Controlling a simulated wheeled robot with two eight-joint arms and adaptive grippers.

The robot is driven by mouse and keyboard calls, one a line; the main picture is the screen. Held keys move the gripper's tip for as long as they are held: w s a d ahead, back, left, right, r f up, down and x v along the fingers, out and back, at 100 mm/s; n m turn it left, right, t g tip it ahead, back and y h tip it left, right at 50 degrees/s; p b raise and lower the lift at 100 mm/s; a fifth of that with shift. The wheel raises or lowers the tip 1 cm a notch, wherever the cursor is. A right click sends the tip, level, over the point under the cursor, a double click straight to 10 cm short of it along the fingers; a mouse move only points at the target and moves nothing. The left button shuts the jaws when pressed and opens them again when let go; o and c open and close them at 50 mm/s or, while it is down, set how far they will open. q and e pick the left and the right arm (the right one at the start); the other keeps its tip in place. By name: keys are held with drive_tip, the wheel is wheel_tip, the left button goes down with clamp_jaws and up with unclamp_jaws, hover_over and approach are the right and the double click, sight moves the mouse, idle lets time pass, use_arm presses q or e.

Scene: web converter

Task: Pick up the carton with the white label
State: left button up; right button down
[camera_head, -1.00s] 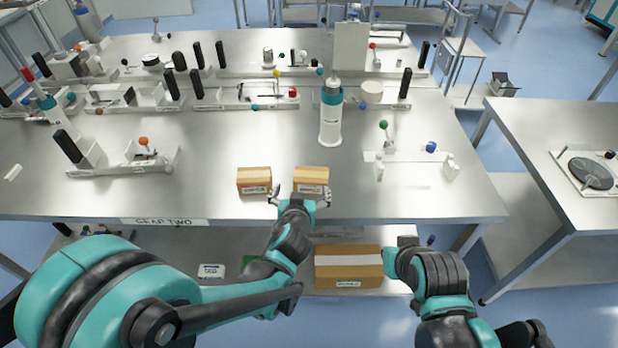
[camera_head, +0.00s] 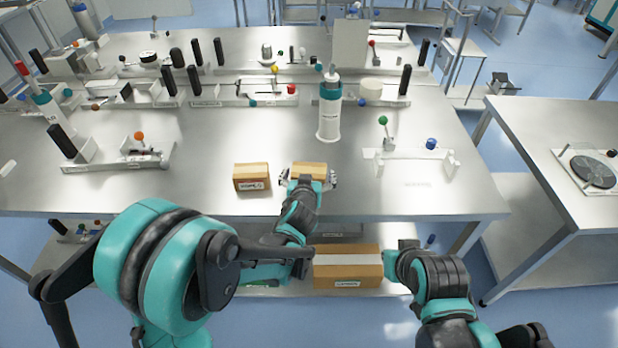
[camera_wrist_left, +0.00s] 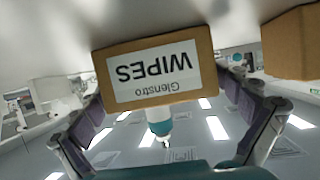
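A small brown carton (camera_head: 309,169) stands near the front edge of the steel table. In the left wrist view this carton (camera_wrist_left: 152,68) shows a large white label reading "Glenstro WIPES", upside down in the picture. My left gripper (camera_head: 308,181) is at its near side. In the wrist view the fingers of my left gripper (camera_wrist_left: 165,100) are spread, one on each side of the carton, with no clear grip on it. Its lower front is partly hidden by the gripper in the head view. My right arm is low at right; its gripper does not show.
A second small carton (camera_head: 251,177) stands just left, close to my left gripper. A white-and-teal bottle (camera_head: 329,108) stands behind the cartons. A white fixture (camera_head: 420,160) lies to the right. A larger carton (camera_head: 347,267) is on the lower shelf.

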use_arm(q)
drive_tip(key=c, duration=1)
